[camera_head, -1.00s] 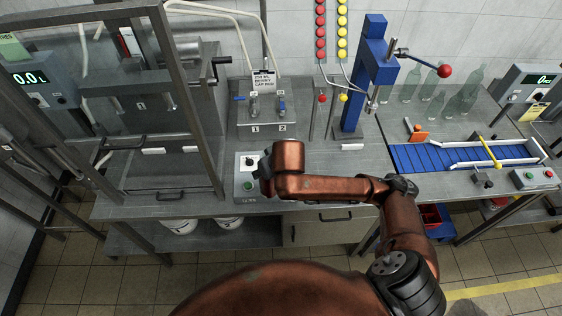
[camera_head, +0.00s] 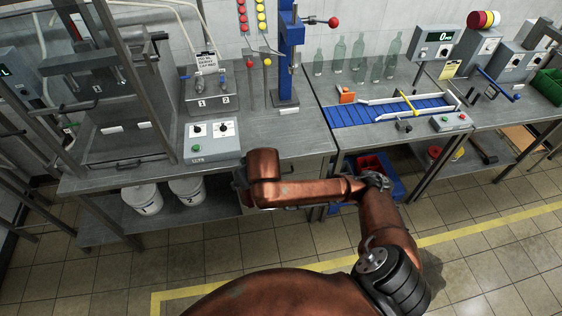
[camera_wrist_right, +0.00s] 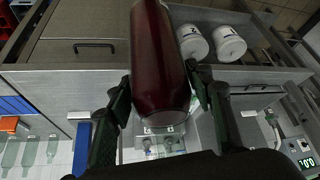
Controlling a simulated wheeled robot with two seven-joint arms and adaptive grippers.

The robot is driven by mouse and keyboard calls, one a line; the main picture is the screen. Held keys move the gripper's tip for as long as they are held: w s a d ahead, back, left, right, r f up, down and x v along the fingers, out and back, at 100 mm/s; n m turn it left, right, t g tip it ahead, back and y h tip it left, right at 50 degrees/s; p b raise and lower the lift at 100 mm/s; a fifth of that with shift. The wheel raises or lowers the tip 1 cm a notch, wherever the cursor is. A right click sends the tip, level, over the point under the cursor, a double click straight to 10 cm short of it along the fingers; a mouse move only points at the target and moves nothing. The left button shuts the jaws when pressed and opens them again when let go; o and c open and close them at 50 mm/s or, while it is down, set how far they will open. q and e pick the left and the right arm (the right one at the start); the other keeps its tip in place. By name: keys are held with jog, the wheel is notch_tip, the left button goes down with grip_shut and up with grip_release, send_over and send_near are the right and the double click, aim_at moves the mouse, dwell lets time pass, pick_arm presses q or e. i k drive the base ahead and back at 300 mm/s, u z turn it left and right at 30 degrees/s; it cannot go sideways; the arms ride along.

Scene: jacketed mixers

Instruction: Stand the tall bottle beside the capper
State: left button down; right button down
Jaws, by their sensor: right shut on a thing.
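The capper is the blue post (camera_head: 286,75) with a lever ending in a red ball (camera_head: 334,22). It stands at the back right of the grey bench in the head view. In the right wrist view my right gripper (camera_wrist_right: 160,88) is shut on a dark red glassy bottle (camera_wrist_right: 160,50), with a finger on each side. My left gripper is not in view.
A control box (camera_head: 212,138) sits near the bench's front edge. A blue conveyor (camera_head: 370,112) and several clear bottles (camera_head: 358,55) are to the right. White buckets (camera_head: 143,198) stand on the lower shelf. Bench top between control box and capper is largely clear.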

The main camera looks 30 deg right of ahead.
aim_at(261, 145)
jog(key=u, duration=0.45)
jog(key=k, duration=0.15)
jog(key=z, duration=1.55)
jog(key=i, duration=1.3)
jog(key=u, duration=0.25)
